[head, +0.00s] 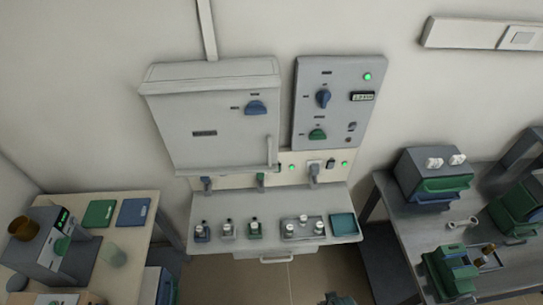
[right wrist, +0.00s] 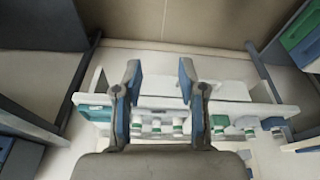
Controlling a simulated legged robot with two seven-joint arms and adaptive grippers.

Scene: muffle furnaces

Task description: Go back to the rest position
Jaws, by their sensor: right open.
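My right gripper (right wrist: 160,80) is open in the right wrist view, with its two fingers apart and nothing between them. Past its fingertips the white bench shelf (right wrist: 235,92) with small capped containers shows, apart from the fingers. In the head view only a small dark part at the bottom edge, likely of my right gripper (head: 340,299), shows in front of the shelf. My left gripper is in neither view.
The grey muffle furnace (head: 215,120) is closed, beside a control panel (head: 338,100) with knobs. The shelf (head: 270,243) below holds several small containers, a tray (head: 303,238) and a teal pad (head: 344,224). Side tables stand left (head: 140,235) and right (head: 410,222). Floor between is clear.

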